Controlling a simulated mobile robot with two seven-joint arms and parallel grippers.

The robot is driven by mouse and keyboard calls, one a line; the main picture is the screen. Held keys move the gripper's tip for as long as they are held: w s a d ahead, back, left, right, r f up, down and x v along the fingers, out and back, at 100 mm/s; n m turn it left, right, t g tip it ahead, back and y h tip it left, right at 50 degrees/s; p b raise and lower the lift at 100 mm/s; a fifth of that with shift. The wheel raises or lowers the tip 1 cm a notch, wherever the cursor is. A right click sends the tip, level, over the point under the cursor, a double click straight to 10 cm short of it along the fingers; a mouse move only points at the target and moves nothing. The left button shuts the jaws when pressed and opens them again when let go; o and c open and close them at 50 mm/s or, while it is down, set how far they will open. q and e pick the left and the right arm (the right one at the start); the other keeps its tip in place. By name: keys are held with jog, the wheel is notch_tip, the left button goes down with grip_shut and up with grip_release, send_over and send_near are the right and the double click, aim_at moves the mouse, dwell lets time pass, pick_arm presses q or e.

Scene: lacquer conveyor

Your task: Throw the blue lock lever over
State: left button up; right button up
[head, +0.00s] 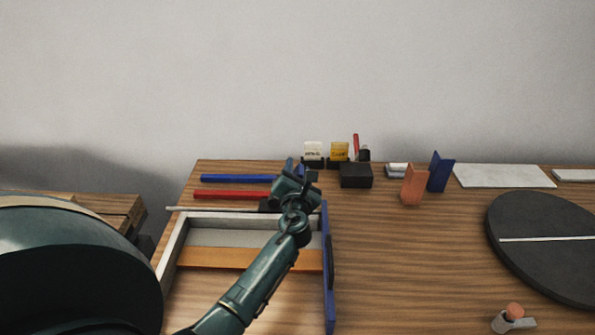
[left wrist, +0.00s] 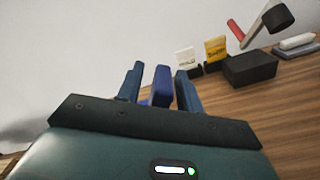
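My left gripper (head: 300,178) is above the back edge of a shallow frame on the table. In the left wrist view, its two fingers (left wrist: 158,85) stand apart, with an upright blue lever-like piece (left wrist: 161,86) between them. A gap shows between that piece and the left finger, so the gripper looks open around it or just in front of it. In the head view only a bit of blue (head: 289,164) shows by the fingertips. The lever's base is hidden by the gripper. My right gripper is not in view.
The pale-walled frame (head: 170,248) has a blue board (head: 328,285) along its right side. A blue bar (head: 235,178) and red bar (head: 230,194) lie behind it. A black block (head: 356,175), orange piece (head: 412,186) and dark disc (head: 545,265) stand to the right.

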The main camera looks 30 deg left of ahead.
pick_arm(q)
grip_shut()
dwell(0.3)
dwell(0.3)
